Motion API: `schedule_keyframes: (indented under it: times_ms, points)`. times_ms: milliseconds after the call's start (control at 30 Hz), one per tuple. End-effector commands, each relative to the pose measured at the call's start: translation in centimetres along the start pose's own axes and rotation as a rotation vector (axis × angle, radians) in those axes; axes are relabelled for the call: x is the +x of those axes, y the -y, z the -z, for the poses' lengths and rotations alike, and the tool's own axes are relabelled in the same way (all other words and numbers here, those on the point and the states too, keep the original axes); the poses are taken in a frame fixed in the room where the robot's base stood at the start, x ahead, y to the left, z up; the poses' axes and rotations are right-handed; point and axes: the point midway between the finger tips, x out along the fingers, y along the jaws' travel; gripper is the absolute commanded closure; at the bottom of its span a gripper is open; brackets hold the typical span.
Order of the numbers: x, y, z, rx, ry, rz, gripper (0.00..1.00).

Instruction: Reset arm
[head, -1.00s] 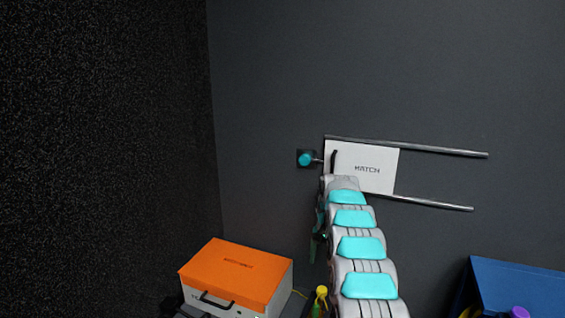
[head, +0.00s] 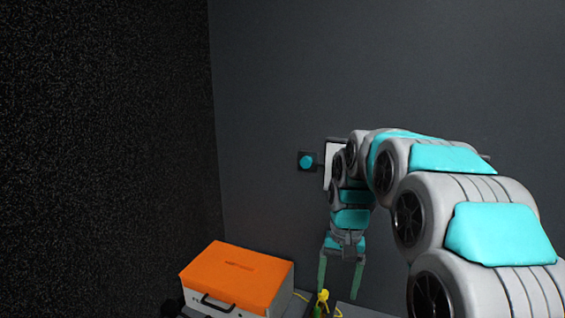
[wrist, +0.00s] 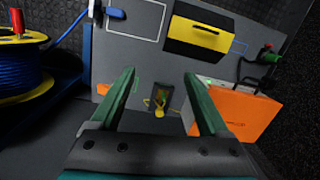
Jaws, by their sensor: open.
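My gripper (head: 340,281) hangs below my bent arm in the head view, fingers pointing down. It is open, with nothing between the fingers. It also shows in the wrist view (wrist: 159,78), its two green fingers spread apart above a grey surface. My arm rises in an arch on the right of the head view and hides most of the white hatch panel (head: 327,165) on the wall. A teal knob (head: 306,161) on a dark plate sits left of the hatch.
A white case with an orange lid (head: 236,276) stands below left of my gripper. A small yellow item (head: 323,297) is just below the fingers. The wrist view shows a yellow-and-black box (wrist: 203,37) and a blue cable reel (wrist: 25,85).

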Motion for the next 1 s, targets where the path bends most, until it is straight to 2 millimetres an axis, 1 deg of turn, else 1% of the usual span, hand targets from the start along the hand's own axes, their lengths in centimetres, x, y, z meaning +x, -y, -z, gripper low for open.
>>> schedule_keyframes:
  times_ms: [33, 167, 300, 367, 400, 600, 700, 800, 1000]
  points:
    - [-0.2, -0.6, -2.0, -0.016, 0.004, -0.005, 0.21]
    - [-0.4, -1.9, -6.4, -0.057, 0.01, -0.015, 0.21]
    - [-0.1, -3.5, -11.1, -0.1, 0.015, -0.028, 0.21]
    - [0.2, -4.2, -13.1, -0.116, 0.019, -0.034, 0.21]
    - [0.4, -4.7, -14.5, -0.127, 0.019, -0.037, 0.21]
    - [2.1, -7.1, -21.1, -0.175, 0.033, -0.057, 0.21]
    - [3.0, -8.1, -23.8, -0.193, 0.039, -0.064, 0.21]
    - [4.0, -9.0, -26.0, -0.208, 0.046, -0.069, 0.21]
    - [5.8, -10.4, -29.7, -0.23, 0.053, -0.076, 0.21]
